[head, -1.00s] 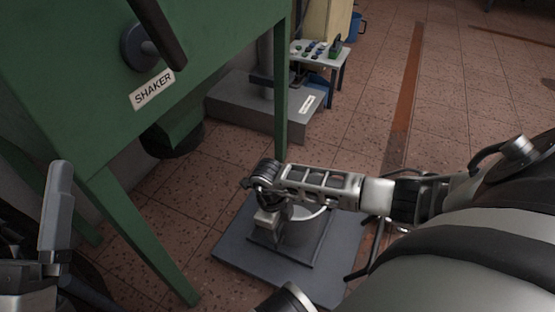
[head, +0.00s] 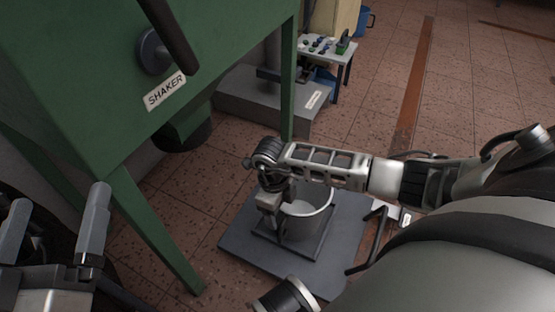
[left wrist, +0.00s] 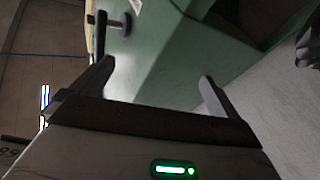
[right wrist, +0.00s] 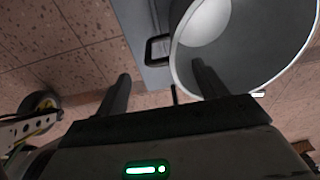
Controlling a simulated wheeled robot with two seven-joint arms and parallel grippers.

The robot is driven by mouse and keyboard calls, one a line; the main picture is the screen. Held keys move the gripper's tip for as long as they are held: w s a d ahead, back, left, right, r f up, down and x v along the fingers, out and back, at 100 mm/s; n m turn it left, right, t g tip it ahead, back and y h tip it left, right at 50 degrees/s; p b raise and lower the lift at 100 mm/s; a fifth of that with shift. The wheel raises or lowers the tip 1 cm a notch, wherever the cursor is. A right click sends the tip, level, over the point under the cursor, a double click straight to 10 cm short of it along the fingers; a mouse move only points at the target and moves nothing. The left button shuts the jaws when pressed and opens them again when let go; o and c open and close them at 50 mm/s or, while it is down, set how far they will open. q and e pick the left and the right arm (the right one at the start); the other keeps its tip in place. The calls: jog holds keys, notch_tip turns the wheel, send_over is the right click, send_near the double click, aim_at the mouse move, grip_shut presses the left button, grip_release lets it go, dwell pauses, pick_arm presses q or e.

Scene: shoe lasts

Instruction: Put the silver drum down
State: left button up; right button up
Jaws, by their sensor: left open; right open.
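The silver drum (head: 312,212) is an open-topped metal pail standing upright on a dark square plate (head: 312,254) over a grey floor platform. My right gripper (head: 274,222) is open at the drum's left rim, pointing down. In the right wrist view the drum (right wrist: 265,60) fills the upper right. One finger of the right gripper (right wrist: 161,88) overlaps the drum's mouth and the other is outside it; contact is unclear. My left gripper (head: 54,228) is open and empty at the lower left; its spread fingers also show in the left wrist view (left wrist: 154,88).
The green shaker frame (head: 80,100) stands at the left, its leg close to the platform. A black handle (head: 368,240) is at the platform's right. A grey scale-like base (head: 265,98) and small table (head: 335,50) stand behind. The floor at right is open.

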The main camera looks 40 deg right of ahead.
pick_arm(q)
jog(key=f+n+g, duration=0.1)
jog(key=s+f+g+p, duration=0.1)
jog(key=s+f+n+g+y, duration=0.1)
jog(key=f, duration=0.1)
jog(key=shift+d+n+p, duration=0.3)
jog(key=shift+d+p, duration=0.1)
pick_arm(e)
notch_tip(320, 180, up, 6)
jog(key=shift+w+a+r, duration=0.15)
jog(key=shift+w+a, duration=0.05)
jog(key=shift+w, duration=0.05)
